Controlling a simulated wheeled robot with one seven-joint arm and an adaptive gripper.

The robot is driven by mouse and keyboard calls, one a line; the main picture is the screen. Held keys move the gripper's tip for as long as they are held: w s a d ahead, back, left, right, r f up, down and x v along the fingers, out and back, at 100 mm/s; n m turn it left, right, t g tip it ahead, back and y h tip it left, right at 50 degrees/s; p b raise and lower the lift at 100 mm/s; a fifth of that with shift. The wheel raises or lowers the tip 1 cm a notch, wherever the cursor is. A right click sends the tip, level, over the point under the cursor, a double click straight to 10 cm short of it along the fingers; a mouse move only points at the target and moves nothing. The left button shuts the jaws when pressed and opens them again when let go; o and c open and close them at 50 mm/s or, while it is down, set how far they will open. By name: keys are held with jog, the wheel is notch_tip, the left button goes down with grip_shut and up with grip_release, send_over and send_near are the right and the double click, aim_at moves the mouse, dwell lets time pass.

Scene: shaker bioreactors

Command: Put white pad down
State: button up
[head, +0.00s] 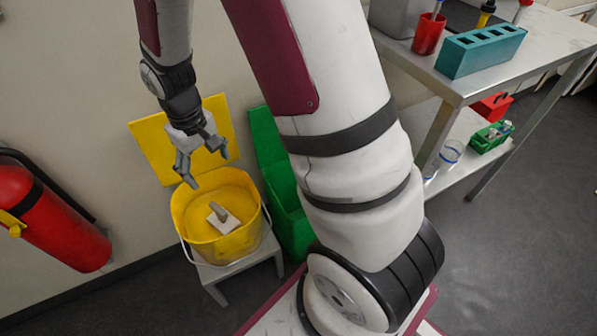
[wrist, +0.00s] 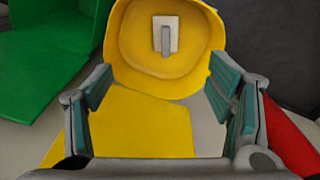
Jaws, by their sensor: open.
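The white pad (head: 224,221) lies inside the yellow bucket (head: 187,236), with a grey handle standing up from it. In the wrist view the white pad (wrist: 159,42) also shows inside the yellow bucket (wrist: 205,62), apart from my fingers. My gripper (head: 205,168) is open and empty above the bucket's back rim. In the wrist view my gripper (wrist: 164,112) has its two fingers spread wide, with nothing between them. The yellow lid (head: 155,140) stands raised behind the bucket.
The bucket stands on a small grey stool (head: 240,271). A green bin (head: 287,215) is to its right, partly hidden by my arm. A red fire extinguisher (head: 50,220) hangs on the left wall. A metal table (head: 560,38) with a teal rack (head: 480,52) is at the upper right.

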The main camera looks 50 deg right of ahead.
jog(key=s+r, duration=1.1)
jog(key=r, duration=0.4)
jog(key=s+r, duration=0.3)
jog(key=s, duration=0.6)
jog(key=s+r, duration=0.3)
jog(key=s, duration=0.6)
jog(key=shift+s+r+m, duration=0.15)
jog(key=shift+r+m, duration=0.05)
jog(key=shift+m, duration=0.2)
jog(key=shift+a+t, duration=0.1)
jog(key=shift+t, duration=0.2)
notch_tip(320, 180, up, 22)
jog(key=t+p, duration=0.3)
jog(key=p, duration=1.7)
jog(key=shift+a+f, duration=0.15)
jog(key=shift+f, duration=0.05)
